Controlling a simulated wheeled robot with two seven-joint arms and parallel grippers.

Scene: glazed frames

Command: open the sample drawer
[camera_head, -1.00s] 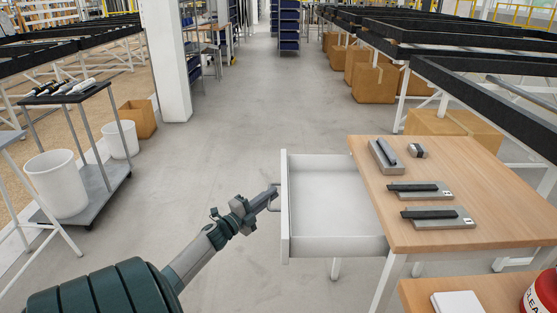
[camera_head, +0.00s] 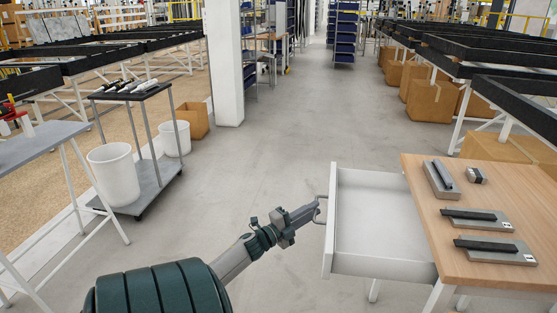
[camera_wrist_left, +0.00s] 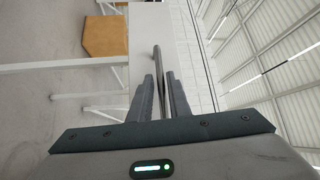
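The sample drawer (camera_head: 372,222) is a white, empty-looking box pulled well out of the left side of the wooden-topped table (camera_head: 440,240). Its front panel (camera_head: 330,222) faces left and carries a metal bar handle (camera_head: 319,208). My left gripper (camera_head: 312,211) reaches in from the lower left and is at this handle. In the left wrist view the handle (camera_wrist_left: 157,62) runs between the two fingers (camera_wrist_left: 161,98), which look closed on it. The white drawer front (camera_wrist_left: 180,50) lies just beyond them. My right gripper is not in view.
Grey blocks with black bars, one of them (camera_head: 480,215), lie on the tabletop. Cardboard boxes (camera_head: 430,100) line the right. The central floor is clear.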

